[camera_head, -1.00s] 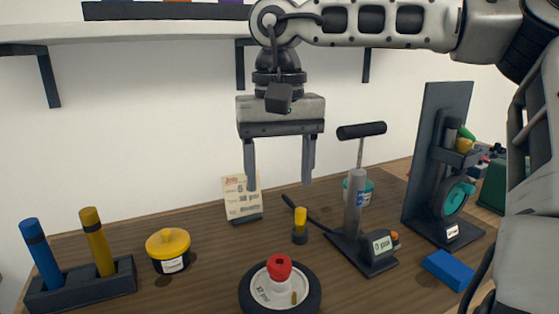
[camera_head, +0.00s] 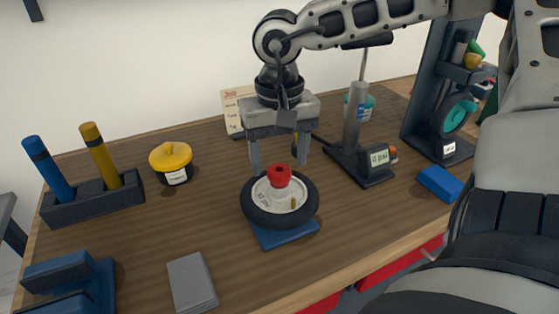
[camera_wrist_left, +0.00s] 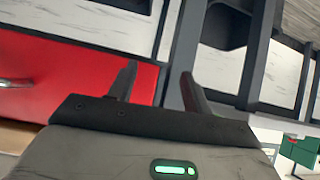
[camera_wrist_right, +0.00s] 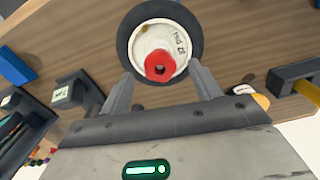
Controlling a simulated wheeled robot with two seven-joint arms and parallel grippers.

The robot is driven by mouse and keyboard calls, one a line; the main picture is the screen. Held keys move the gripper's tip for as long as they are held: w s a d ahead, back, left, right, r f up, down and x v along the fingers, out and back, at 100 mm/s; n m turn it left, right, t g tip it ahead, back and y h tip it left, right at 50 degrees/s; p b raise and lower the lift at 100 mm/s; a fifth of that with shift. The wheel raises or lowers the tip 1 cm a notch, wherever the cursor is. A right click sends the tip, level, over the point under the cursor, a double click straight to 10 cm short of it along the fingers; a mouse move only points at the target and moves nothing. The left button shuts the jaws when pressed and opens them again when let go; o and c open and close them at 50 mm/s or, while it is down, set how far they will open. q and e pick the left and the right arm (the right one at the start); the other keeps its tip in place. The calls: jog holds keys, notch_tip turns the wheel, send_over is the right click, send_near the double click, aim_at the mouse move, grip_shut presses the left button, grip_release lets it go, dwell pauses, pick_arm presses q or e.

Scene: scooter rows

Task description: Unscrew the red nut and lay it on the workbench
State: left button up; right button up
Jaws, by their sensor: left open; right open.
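The red nut (camera_head: 279,175) sits at the hub of a small wheel (camera_head: 262,216) with a black tyre and white rim. The wheel lies flat on a blue stand (camera_head: 290,237) on the brown workbench (camera_head: 147,247). My right gripper (camera_head: 279,170) is open, pointing down, just behind and above the nut. In the right wrist view the nut (camera_wrist_right: 159,66) lies between the open fingertips (camera_wrist_right: 160,80), and I see no contact. My left gripper (camera_wrist_left: 157,75) is open and empty in the left wrist view, facing a red drawer front, away from the bench top.
A yellow-lidded tub (camera_head: 171,161) and a rack with blue and yellow handles (camera_head: 95,205) stand left. A pump with a gauge (camera_head: 376,160) and a blue block (camera_head: 440,183) are right.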

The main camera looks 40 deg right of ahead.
jog(key=shift+f, duration=0.95)
jog(key=c, duration=1.1)
jog(key=shift+o, duration=0.2)
jog(key=n, duration=0.2)
jog(key=shift+n+b, duration=0.4)
jog(key=n, duration=0.4)
jog(key=o, duration=1)
jog(key=shift+o, duration=0.2)
